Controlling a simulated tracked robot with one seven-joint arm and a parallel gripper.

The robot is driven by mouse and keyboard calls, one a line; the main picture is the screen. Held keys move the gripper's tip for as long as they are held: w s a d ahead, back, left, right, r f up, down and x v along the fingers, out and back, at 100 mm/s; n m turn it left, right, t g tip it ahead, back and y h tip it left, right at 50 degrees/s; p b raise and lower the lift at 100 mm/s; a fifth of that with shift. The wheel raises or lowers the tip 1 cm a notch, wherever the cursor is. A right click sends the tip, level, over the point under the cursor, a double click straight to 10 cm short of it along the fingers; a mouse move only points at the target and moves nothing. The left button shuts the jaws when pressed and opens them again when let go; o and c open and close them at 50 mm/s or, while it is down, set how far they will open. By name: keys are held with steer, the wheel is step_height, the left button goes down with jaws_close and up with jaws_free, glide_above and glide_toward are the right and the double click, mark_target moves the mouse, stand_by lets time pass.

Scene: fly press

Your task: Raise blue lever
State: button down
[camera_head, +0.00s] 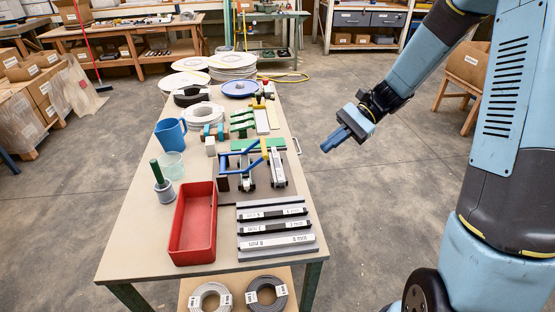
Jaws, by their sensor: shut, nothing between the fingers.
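The blue lever (242,168) is a slim blue bar on a dark-based clamp fixture (231,184) near the middle of the table. It slants up slightly toward the right. A yellow lever (265,150) stands more steeply beside its right end. My gripper (326,148) is shut and empty. It hangs in the air right of the table, apart from the blue lever, with its fingers pointing left and slightly down.
A red tray (194,222), a blue jug (170,132) and a green-handled tool (161,180) stand left of the fixture. Labelled bars (276,241) lie in front. Discs (232,62) and small green-topped parts (242,125) lie behind.

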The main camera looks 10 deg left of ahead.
steer(key=w+a+f+m+y, duration=0.1)
steer(key=w+f+m+y, duration=0.1)
steer(key=w+f+y, duration=0.1)
steer(key=w+a+f+m+t+y, duration=0.1)
steer(key=w+a+f+m+y, duration=0.1)
steer(key=f, duration=0.4)
steer(key=w+a+f+m+y, duration=0.2)
steer(key=w+f+m+y, duration=0.2)
steer(key=f, duration=0.1)
steer(key=shift+w+f+t, duration=0.1)
steer(key=shift+w+t, duration=0.05)
steer(key=shift+t, duration=0.15)
steer(key=shift+a, duration=0.1)
steer(key=x, duration=1)
steer(key=shift+r, duration=0.2)
